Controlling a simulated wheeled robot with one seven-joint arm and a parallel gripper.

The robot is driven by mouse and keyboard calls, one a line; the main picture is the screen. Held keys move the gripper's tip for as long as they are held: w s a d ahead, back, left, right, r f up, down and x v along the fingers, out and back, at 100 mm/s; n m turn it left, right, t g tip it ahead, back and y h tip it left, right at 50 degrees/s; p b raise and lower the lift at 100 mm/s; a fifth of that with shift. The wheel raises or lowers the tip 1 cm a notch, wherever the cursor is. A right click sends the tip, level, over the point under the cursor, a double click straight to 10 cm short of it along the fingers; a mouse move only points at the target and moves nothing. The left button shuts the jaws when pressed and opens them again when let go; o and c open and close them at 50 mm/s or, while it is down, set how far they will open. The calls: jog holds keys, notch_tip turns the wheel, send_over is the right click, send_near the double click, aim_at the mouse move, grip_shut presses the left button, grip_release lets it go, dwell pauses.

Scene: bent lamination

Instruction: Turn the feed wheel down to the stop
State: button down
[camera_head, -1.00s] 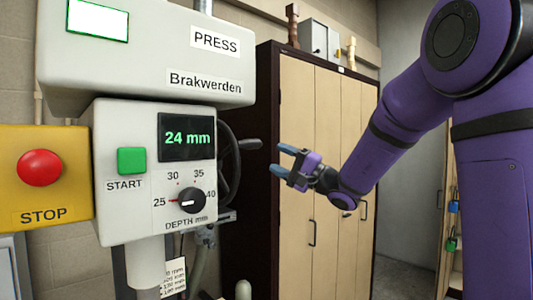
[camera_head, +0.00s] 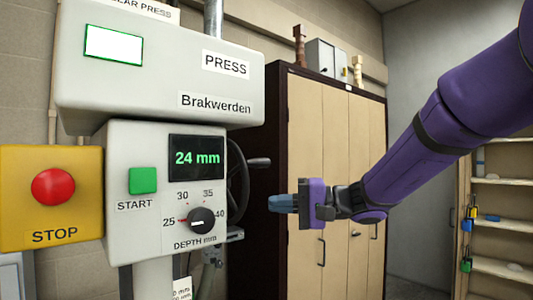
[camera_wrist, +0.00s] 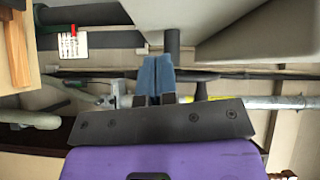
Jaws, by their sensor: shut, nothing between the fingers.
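The feed wheel (camera_head: 234,188) is a dark handwheel on the right side of the grey press (camera_head: 160,90). Its near part is hidden behind the press housing. Its handle (camera_head: 258,162) sticks out to the right near the top. My gripper (camera_head: 270,203) is to the right of the wheel and a little below the handle, apart from it in the head view. Its blue fingers are together and empty, pointing left. The wrist view shows the shut fingers (camera_wrist: 156,76) too. The display (camera_head: 197,157) reads 24 mm.
A tall cabinet (camera_head: 335,150) stands behind my gripper. Shelves (camera_head: 502,220) are at the far right.

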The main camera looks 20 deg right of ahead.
jog(key=s+d+f+n+g+h, duration=0.1)
jog(key=s+f+g+h, duration=0.1)
jog(key=s+f+h, duration=0.3)
jog(key=s+f+n+g+h, duration=0.1)
jog(key=s+h, duration=0.2)
jog(key=s, duration=0.4)
jog(key=s+d+f+n+g+h, duration=0.1)
jog(key=s+f+g+h, duration=0.15)
jog(key=s+h, duration=0.2)
jog(key=w+d+r+n+t, duration=0.1)
jog(key=w+r+n+t, duration=0.1)
jog(key=w+r, duration=1.25)
jog(key=w+d+r+n+t, duration=0.1)
jog(key=w+r+n+t, duration=0.1)
jog(key=w+r, duration=1.3)
send_over(262, 159)
jog(key=shift+h, duration=0.45)
notch_tip(262, 159, down, 5)
jog(key=shift+w+r, duration=0.15)
jog(key=shift+r, duration=0.05)
notch_tip(262, 159, down, 3)
jog(key=shift+f, duration=0.7)
